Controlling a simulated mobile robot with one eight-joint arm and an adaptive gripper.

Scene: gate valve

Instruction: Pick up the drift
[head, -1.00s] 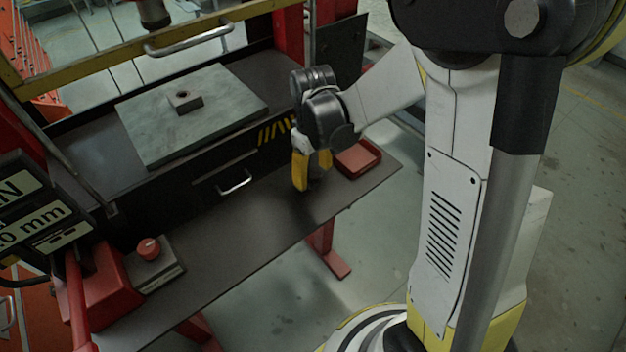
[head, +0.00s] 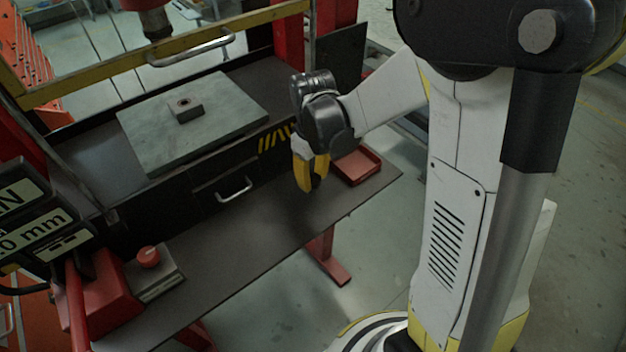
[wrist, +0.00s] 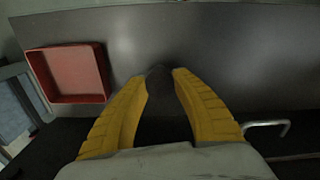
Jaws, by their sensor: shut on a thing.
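My gripper (head: 311,178) has yellow fingers and hangs over the right part of the dark bench shelf. The drift (wrist: 163,115) is a dark piece between the fingers in the wrist view, its end showing between the fingertips. My gripper (wrist: 160,74) is shut on it. In the head view the drift is mostly hidden by the fingers, and I cannot tell whether it touches the shelf.
A red tray (head: 357,167) lies just right of my gripper on the shelf (head: 240,240). A drawer handle (head: 234,190) sticks out at the left. A grey plate (head: 150,135) bears a small block (head: 186,110). A control box with a red button (head: 148,257) stands at the shelf's left end.

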